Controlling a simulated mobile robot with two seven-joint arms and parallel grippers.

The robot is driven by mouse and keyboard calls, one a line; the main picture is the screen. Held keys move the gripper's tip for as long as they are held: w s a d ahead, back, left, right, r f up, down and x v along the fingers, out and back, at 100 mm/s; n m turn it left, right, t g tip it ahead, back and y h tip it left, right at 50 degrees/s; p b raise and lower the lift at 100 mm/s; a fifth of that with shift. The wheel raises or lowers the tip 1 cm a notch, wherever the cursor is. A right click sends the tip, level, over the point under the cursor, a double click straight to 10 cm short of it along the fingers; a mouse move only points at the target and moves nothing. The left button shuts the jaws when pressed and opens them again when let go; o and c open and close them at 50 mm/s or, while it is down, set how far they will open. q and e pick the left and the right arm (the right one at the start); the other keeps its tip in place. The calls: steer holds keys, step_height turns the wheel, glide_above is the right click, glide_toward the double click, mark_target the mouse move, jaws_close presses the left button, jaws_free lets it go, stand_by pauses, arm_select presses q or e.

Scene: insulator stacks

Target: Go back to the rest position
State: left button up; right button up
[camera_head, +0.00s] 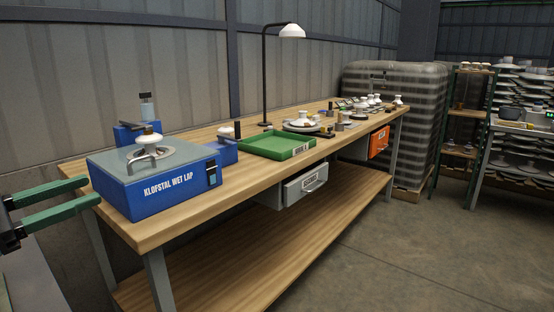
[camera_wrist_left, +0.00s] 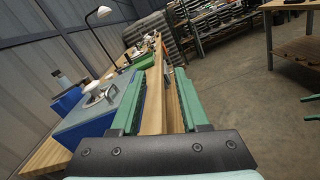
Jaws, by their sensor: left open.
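My left gripper (camera_head: 92,193) is at the left edge of the head view. Its two green fingers are apart with nothing between them. It is beside the left end of the wooden workbench (camera_head: 135,232), left of the blue wet lap machine (camera_head: 170,190). In the left wrist view the open fingers (camera_wrist_left: 157,80) frame a strip of the bench, with the machine (camera_wrist_left: 100,118) to their left. Two green bars at the right edge of the wrist view look like fingers of my right gripper (camera_wrist_left: 312,107). My right gripper is outside the head view.
A green tray (camera_head: 277,145), a desk lamp (camera_head: 291,31) and several small parts stand along the bench. A grey drawer (camera_head: 305,184) and an orange drawer (camera_head: 379,141) hang under its top. A wrapped pallet (camera_head: 398,110) and shelves stand beyond. The floor (camera_head: 410,240) at right is clear.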

arm_select(q)
steer(key=s+d+f+n+t+y, duration=0.15)
steer(key=f+n+y, duration=0.25)
steer(key=f+n, duration=1.15)
steer(key=s+d+f+n+t+y, duration=0.15)
steer(key=f+n+y, duration=0.25)
steer(key=f+n, duration=1.15)
steer(key=s+d+f+n+g, duration=0.4)
steer(key=s+d+f+n, duration=0.3)
steer(key=d+f+n, duration=0.5)
steer(key=s+a+r+n+g+p, duration=0.1)
steer(key=s+r+g+p, duration=0.1)
steer(key=p, duration=0.8)
steer(key=s+a+r+n+g+y+p, duration=0.1)
steer(key=s+r+p, duration=0.4)
steer(key=p, duration=0.6)
steer(key=shift+a+r+n+g, duration=0.4)
steer(key=shift+r+n, duration=0.1)
steer(key=shift+r, duration=0.15)
arm_select(e)
steer(key=s+d+r+m+g+h, duration=0.1)
steer(key=s+d+r+g, duration=0.1)
steer(key=s+r, duration=0.4)
steer(key=shift+s+r+m+g, duration=0.2)
steer(key=shift+r+m+g, duration=0.15)
steer(key=shift+g, duration=0.45)
